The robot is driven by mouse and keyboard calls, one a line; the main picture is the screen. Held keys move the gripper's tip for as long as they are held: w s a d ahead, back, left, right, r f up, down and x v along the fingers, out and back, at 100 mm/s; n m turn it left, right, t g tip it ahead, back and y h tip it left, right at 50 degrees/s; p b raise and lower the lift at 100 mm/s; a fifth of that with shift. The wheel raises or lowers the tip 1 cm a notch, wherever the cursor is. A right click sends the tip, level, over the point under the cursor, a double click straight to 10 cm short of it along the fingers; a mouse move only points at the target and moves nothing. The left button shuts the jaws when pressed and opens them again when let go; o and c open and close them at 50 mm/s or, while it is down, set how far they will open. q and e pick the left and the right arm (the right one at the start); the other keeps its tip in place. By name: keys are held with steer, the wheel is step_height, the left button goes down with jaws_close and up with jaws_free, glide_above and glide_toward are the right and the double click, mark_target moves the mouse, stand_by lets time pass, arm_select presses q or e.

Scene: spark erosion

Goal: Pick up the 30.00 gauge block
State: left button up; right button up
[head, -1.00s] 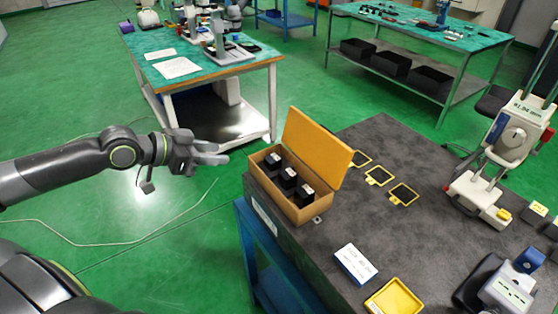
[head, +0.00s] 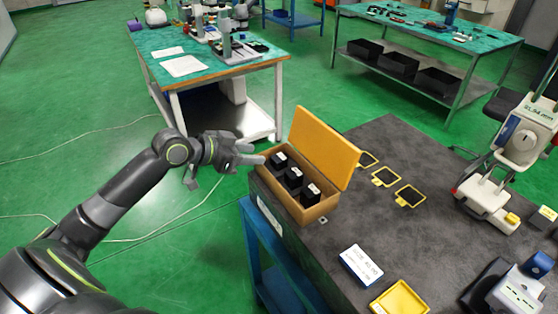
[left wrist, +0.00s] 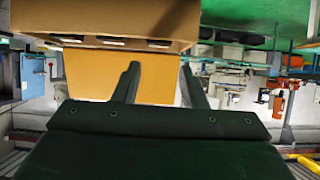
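An open wooden box (head: 316,212) with its orange lid (head: 322,147) raised stands at the left edge of the dark bench. Inside it are three black blocks, at the far (head: 278,160), middle (head: 293,177) and near (head: 310,195) places, each with a small pale top mark. I cannot read which is the 30.00 gauge block. My left gripper (head: 256,154) is open and empty, just left of the box's far end, fingers pointing toward it. In the left wrist view, the two fingers (left wrist: 159,72) are apart, with the box (left wrist: 105,22) ahead. My right gripper is out of view.
The raised lid stands along the box's right side.

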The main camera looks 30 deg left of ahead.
mark_target(277, 158)
arm_select(q)
steer(key=shift+x, duration=1.65)
steer(key=shift+w+d+f+p, duration=0.2)
steer(key=shift+w+d+p, duration=0.1)
steer(key=shift+p, duration=0.2)
steer(key=p+x, duration=0.1)
steer(key=x, duration=0.2)
steer(key=shift+s+f, duration=0.1)
steer(key=shift+f, duration=0.05)
steer(key=shift+w+d+f, duration=0.25)
steer(key=shift+w+f, duration=0.2)
steer(key=shift+r, duration=0.1)
steer(key=c, duration=0.8)
